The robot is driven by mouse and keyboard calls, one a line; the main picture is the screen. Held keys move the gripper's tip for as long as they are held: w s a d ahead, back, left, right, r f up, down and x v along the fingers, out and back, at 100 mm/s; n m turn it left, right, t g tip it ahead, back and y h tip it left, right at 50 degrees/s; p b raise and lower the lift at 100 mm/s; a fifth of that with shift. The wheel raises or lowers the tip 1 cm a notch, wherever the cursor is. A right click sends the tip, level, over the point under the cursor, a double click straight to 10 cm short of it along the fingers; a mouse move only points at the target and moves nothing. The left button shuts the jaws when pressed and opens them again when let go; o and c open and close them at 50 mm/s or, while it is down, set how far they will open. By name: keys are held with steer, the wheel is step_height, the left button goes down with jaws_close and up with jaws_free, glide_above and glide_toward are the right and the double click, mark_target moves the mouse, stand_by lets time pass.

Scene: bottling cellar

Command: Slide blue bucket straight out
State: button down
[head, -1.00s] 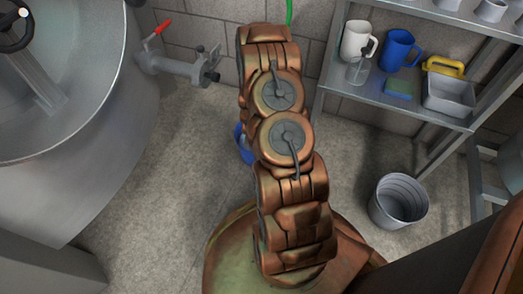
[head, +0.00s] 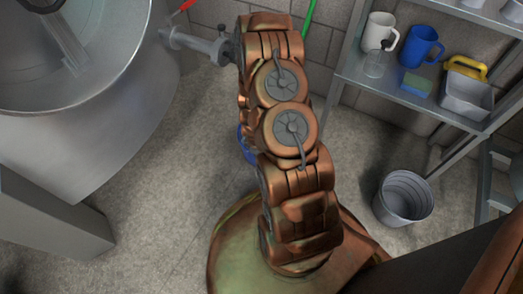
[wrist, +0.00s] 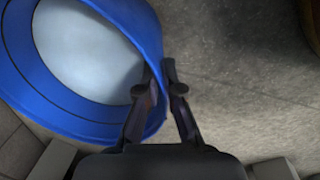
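The blue bucket (wrist: 75,120) fills the upper left of the wrist view, seen from above. A pale, smooth surface shows inside it; I cannot tell whether that is liquid or the bottom. In the head view only a sliver of the bucket (head: 247,146) shows at the left of my arm, on the floor. My gripper (wrist: 160,72) is at the bucket's right side, with one finger inside and one outside the wall. The fingers are close together and look shut on the wall. My gripper is hidden behind the arm in the head view.
A large steel vat (head: 110,130) with a valve (head: 200,43) stands at the left, a grey block (head: 45,215) below it. A shelf (head: 410,99) with mugs stands upper right. A grey bucket (head: 403,198) is below it. Floor between vat and arm is clear.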

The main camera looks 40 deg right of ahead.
steer(key=shift+s+a, duration=0.15)
steer(key=shift+a, duration=0.25)
steer(key=c, duration=1.2)
jaws_free()
steer(key=shift+d, duration=0.1)
steer(key=shift+c, duration=0.2)
steer(key=shift+r, duration=0.1)
step_height(320, 180, up, 12)
steer(key=a, duration=0.1)
steer(key=shift+s, duration=0.4)
